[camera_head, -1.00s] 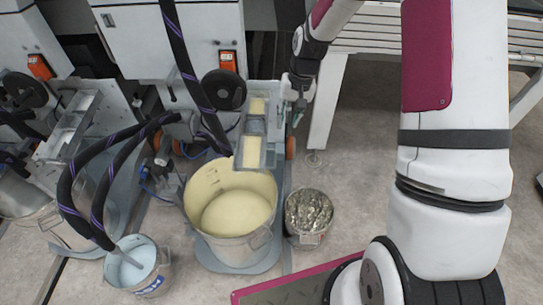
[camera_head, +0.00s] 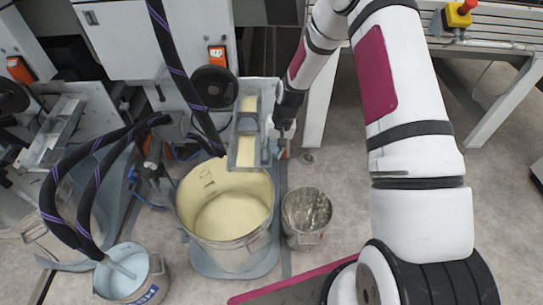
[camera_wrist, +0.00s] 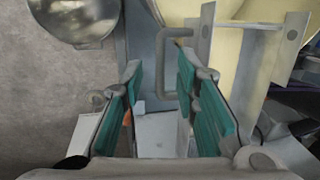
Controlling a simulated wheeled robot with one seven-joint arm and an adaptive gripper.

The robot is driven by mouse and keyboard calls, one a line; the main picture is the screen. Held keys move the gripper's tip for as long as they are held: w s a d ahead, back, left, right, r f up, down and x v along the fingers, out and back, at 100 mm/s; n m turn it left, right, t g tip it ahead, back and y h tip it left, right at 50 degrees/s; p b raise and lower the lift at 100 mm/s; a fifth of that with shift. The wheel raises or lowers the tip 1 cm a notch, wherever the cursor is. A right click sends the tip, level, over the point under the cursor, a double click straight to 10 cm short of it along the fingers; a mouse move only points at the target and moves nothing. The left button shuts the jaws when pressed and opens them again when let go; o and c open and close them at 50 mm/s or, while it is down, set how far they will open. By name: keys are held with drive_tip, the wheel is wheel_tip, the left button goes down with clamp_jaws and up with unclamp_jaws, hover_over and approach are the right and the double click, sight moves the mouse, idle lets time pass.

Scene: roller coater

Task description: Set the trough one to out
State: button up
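The trough (camera_head: 247,149) is a narrow grey metal channel with pale yellow coating in it, extending over a large bucket of yellow liquid in the head view. In the wrist view its metal frame (camera_wrist: 203,45) stands at upper right with yellow behind it. A grey U-shaped handle (camera_wrist: 160,62) projects from it to the left. My gripper (camera_head: 274,150) is beside the trough's right side. In the wrist view my gripper (camera_wrist: 160,72) is open, its teal-padded fingers apart, with the handle near and between the fingertips. I cannot tell whether they touch.
The big yellow-coated bucket (camera_head: 191,200) stands below the trough. A smaller metal bucket (camera_head: 306,218) stands to its right; it also shows in the wrist view (camera_wrist: 75,18). A bucket of pale blue liquid (camera_head: 154,283) and black hoses (camera_head: 92,205) are at left.

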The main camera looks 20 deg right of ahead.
drive_tip(key=shift+a+f, duration=0.2)
drive_tip(key=shift+f, duration=0.85)
clamp_jaws()
